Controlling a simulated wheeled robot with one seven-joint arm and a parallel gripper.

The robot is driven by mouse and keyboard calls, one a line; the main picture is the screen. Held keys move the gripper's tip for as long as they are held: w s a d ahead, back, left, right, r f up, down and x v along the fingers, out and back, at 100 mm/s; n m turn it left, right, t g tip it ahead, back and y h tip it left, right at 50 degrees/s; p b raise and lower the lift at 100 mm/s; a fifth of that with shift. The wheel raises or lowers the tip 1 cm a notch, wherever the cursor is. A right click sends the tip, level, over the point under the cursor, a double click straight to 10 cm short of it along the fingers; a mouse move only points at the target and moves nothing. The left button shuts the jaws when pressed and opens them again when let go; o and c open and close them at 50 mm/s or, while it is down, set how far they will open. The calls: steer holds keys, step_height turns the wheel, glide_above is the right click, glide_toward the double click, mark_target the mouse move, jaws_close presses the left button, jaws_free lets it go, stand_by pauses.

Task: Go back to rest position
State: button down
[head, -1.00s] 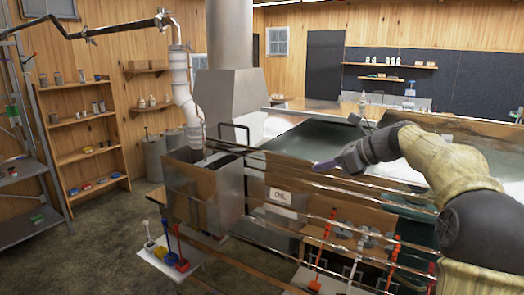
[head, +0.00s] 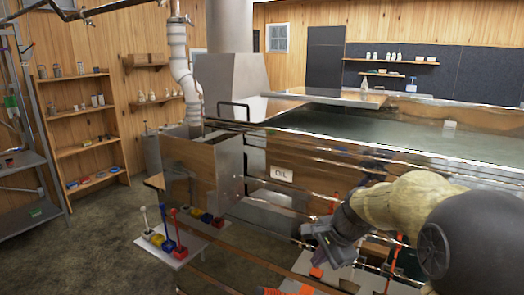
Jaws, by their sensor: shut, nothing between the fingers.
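My gripper (head: 318,240) is dark with a purplish tip and sits at the lower right of the head view. It is shut with nothing visible in it. My arm, in a tan sleeve, reaches in from the right edge. The gripper hangs in front of the metal rails of the evaporator, below and right of the OIL label (head: 281,173). The exact distance between the gripper and the rails cannot be told.
The evaporator pan (head: 400,135) spans the right. A metal box (head: 203,165) stands left of the rails. A white board (head: 172,243) with coloured scoops lies low at left. Red and white tools lie below my gripper. Wooden shelves (head: 90,145) line the left wall; open floor lies before them.

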steer(key=s+d+f+n+h+b, duration=0.1)
steer(key=s+f+n+h+b, duration=0.2)
steer(key=s+f+n+b, duration=0.4)
steer(key=s+f+n, duration=0.6)
steer(key=s+f, duration=0.4)
steer(key=f, duration=0.1)
steer(key=shift+d+g, duration=0.25)
steer(key=shift+g, duration=0.15)
